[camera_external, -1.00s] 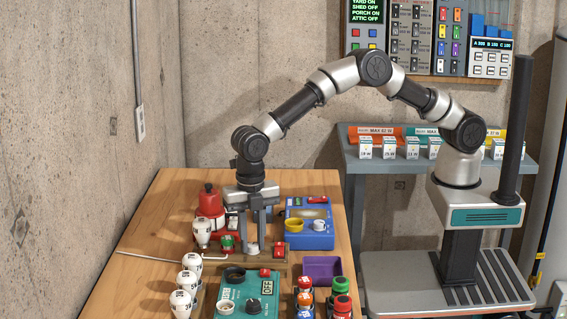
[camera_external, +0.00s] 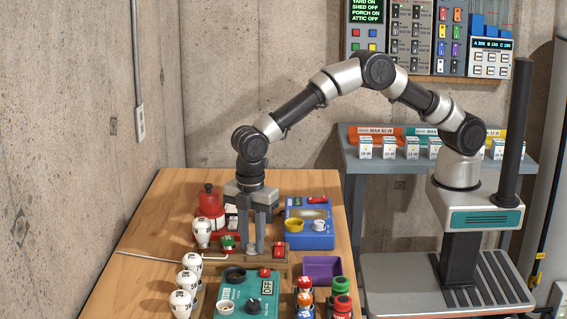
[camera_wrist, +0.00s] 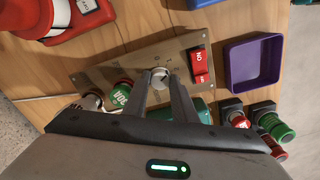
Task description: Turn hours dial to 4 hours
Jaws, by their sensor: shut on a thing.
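The dial (camera_wrist: 160,74) is a small pale round knob on a brown plate (camera_wrist: 110,74), which also shows in the external view (camera_external: 205,264). My gripper (camera_wrist: 161,84) has its two fingertips at the dial's sides and is shut on it. In the external view my gripper (camera_external: 256,248) points straight down at the plate, and its fingers mostly hide the dial. The marks around the dial are too small to read, so I cannot tell its setting.
A red switch (camera_wrist: 197,64) and a green knob (camera_wrist: 121,95) flank the dial closely. A purple tray (camera_external: 322,268), a teal box (camera_external: 245,300), a blue device (camera_external: 312,232), a red device (camera_external: 209,205) and white bulbs (camera_external: 191,262) stand around the plate.

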